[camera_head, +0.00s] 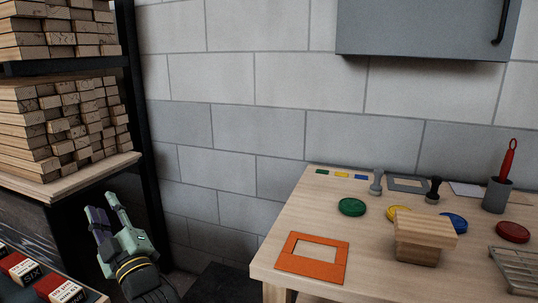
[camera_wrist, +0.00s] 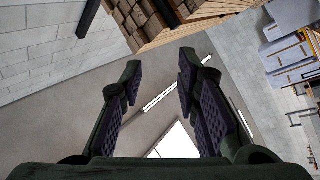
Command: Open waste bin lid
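My gripper (camera_head: 101,206) is at the lower left of the head view, pointing up beside the batten rack, left of the table. In the wrist view my gripper (camera_wrist: 160,64) shows its two fingers apart with nothing between them. A dark, flat-topped shape (camera_head: 222,283) sits low against the wall, between my gripper and the table. It may be the waste bin with its lid, but I cannot tell, as most of it is cut off by the picture edge. My gripper is left of this shape and apart from it. No bin is clear in the wrist view.
A rack holds stacked battens (camera_head: 60,125) at left. The wooden table (camera_head: 375,282) at right carries an orange frame (camera_head: 290,262), a wooden block (camera_head: 423,228), coloured lids, stamps and a grey cup (camera_head: 497,195). A grey cabinet (camera_head: 420,30) hangs above. Labelled boxes (camera_head: 60,288) stand at lower left.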

